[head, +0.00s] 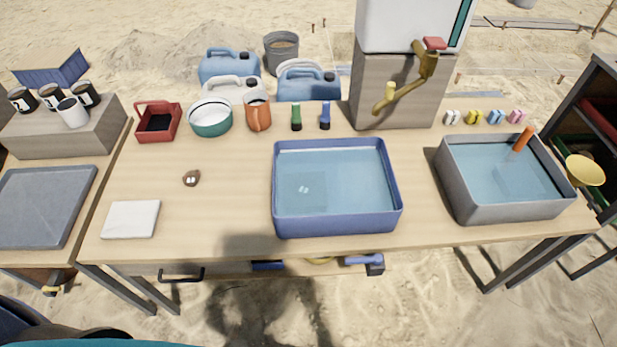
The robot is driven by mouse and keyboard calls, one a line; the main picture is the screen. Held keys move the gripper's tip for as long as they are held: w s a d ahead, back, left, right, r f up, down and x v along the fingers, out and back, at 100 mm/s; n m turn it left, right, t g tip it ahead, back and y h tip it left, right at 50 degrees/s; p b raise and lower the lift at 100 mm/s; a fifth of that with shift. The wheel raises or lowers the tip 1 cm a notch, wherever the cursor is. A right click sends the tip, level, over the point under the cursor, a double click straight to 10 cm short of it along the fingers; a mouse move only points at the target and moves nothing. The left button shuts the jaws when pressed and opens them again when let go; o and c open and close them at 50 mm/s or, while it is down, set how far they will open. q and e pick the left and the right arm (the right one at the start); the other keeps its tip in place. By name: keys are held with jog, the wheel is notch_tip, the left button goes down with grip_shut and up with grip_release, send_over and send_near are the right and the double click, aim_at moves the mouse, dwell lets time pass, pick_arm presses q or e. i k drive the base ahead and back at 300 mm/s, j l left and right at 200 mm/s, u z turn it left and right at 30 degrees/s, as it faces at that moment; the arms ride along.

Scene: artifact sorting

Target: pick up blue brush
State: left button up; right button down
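A small upright blue item (325,115), which looks like the blue brush, stands at the back of the table behind the blue basin. It has a darker lower part, and its bristles are too small to make out. A similar green item (296,117) stands just to its left, a little apart. Neither of my grippers is in view, and nothing touches the blue item.
The blue water basin (280,215) takes up the table's middle; a grey basin (452,190) stands right. An orange jug (258,113), teal-white bowl (211,118) and red tray (142,118) line the back left. A brass tap (415,80) overhangs the back. Table left of the blue basin is mostly clear.

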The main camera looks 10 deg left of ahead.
aim_at(325, 118)
jog(key=i+j+u, duration=0.25)
jog(key=j+u, duration=0.2)
jog(key=i+j+u, duration=0.45)
jog(key=k+j, duration=0.1)
